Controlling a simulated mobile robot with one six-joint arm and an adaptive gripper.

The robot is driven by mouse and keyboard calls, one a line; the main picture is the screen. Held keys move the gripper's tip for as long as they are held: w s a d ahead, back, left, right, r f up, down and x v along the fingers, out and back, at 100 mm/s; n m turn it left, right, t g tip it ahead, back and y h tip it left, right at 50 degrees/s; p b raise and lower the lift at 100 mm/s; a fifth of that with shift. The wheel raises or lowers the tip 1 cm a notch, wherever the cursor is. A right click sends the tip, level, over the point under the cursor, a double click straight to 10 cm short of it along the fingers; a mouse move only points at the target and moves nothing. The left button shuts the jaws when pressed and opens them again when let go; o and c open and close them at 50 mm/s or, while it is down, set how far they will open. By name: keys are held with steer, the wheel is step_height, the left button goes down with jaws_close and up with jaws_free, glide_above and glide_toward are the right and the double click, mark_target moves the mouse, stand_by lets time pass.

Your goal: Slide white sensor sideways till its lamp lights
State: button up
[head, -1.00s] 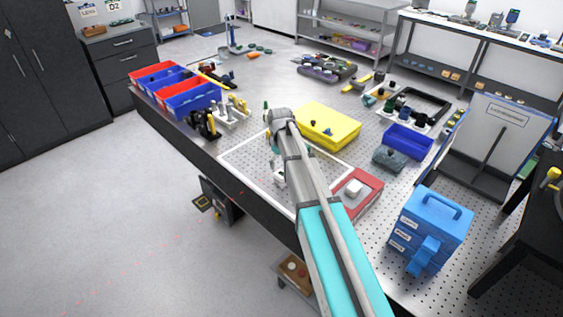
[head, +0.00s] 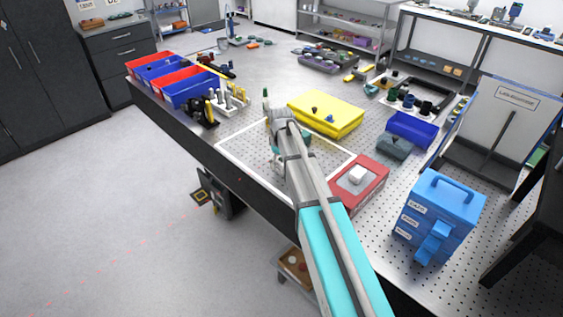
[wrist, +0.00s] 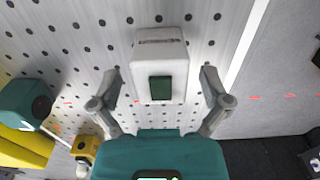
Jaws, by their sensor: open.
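The white sensor (wrist: 158,62) is a small white block in the wrist view, with a dark slot near its far end and a dark green square window (wrist: 160,88) that looks unlit. It is on the perforated metal plate (wrist: 85,25). My gripper (wrist: 160,73) is open, with one finger on each side of the sensor and a visible gap on both sides. In the head view, my arm hides the sensor and most of my gripper.
A white line (wrist: 247,45) runs right of the sensor, near the bench edge. A yellow tray (head: 327,113), a red box (head: 372,178) with a white block on top, and a blue drawer box (head: 440,215) stand around my arm. A teal part (wrist: 24,104) is at left.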

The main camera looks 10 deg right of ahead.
steer(key=shift+f, duration=0.15)
jaws_close()
stand_by(0.6)
steer(key=shift+w, duration=0.15)
steer(key=shift+w+a, duration=0.8)
steer(key=shift+w, duration=0.25)
steer(key=shift+w+a, duration=0.8)
steer(key=shift+w, duration=0.25)
jaws_free()
